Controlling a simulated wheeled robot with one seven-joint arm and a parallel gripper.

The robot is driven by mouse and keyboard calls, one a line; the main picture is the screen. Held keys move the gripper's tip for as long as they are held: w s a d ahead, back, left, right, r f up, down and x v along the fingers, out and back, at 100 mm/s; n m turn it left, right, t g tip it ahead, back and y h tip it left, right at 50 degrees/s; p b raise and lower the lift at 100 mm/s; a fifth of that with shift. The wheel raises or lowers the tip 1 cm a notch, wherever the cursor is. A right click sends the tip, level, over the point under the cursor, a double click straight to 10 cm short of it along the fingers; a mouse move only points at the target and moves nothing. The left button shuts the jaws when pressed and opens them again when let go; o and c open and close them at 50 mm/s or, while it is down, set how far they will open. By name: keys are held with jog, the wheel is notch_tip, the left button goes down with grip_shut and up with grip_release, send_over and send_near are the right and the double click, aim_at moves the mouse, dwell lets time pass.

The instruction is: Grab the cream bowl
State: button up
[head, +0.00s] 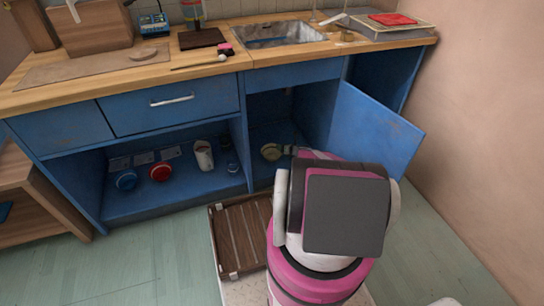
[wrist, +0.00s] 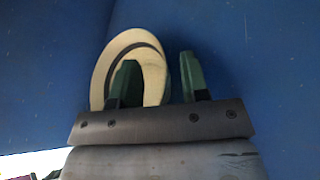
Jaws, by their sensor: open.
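The cream bowl (head: 270,153) is inside the blue cabinet, in the right-hand bay behind the open door. In the wrist view the cream bowl (wrist: 107,72) shows its round opening, tipped toward the camera. My gripper (wrist: 158,58) is open, with two dark green fingers. The left finger overlaps the bowl's opening and the right finger is just outside its right rim, so the right wall appears to lie between them. Contact cannot be told. In the head view my arm hides most of the gripper beside the bowl.
The open blue door (head: 375,130) stands just right of my arm. The left bay holds a blue lidded item (head: 126,181), a red one (head: 160,172) and a white cup (head: 204,155). A wooden counter (head: 140,75) with a sink (head: 285,34) is above. A slatted tray (head: 240,235) sits in front.

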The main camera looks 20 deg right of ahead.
jog(key=shift+w+a+f, duration=0.1)
jog(key=shift+w+a, duration=0.05)
jog(key=shift+w, duration=0.15)
grip_shut()
